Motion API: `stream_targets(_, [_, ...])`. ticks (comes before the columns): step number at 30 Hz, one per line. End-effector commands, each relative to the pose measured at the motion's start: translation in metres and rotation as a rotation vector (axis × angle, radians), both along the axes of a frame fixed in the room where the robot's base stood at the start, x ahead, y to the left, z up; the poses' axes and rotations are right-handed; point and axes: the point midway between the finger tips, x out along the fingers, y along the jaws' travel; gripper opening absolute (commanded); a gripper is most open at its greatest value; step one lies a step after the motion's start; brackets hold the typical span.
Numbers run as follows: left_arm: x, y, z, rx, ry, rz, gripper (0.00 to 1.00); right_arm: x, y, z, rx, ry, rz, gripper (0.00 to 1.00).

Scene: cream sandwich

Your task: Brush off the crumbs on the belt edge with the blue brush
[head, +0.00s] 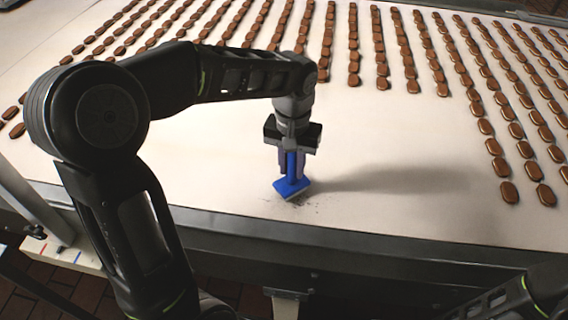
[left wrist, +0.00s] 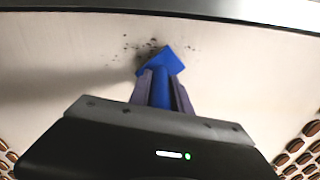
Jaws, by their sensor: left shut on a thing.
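The blue brush (head: 291,187) is held upright in my left gripper (head: 291,165), which is shut on its handle. The brush head is at or just above the belt (head: 230,190), beside the crumbs (head: 312,201) near the belt's front edge. In the left wrist view the blue brush (left wrist: 163,64) sticks out between the fingers of my left gripper (left wrist: 163,85). Dark crumbs (left wrist: 137,49) lie scattered around and to the left of its head. Whether the bristles touch the belt is hidden. The right arm shows in part at the lower right of the head view; its gripper is not visible.
Rows of brown cream sandwiches (head: 383,70) cover the far part and the right of the belt. The dark metal rail (head: 380,252) runs along the front edge. The belt's near middle is clear apart from the crumbs.

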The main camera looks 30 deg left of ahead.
Motion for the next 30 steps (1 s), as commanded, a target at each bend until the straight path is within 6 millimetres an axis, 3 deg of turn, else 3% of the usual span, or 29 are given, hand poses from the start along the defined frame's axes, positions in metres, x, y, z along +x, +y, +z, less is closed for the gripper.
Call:
stream_targets(13, [0.002,-0.004,0.001,0.000,-0.002,0.000,0.00,0.000,0.000,0.000,0.000,0.000,0.000,0.36])
stream_targets(24, [0.011,-0.029,-0.001,0.000,-0.001,-0.001,0.00,0.000,0.000,-0.001,0.000,0.000,0.000,0.36])
stream_targets(30, [0.011,-0.031,-0.001,0.000,-0.002,0.000,0.00,0.000,0.000,0.000,0.000,0.000,0.000,0.36])
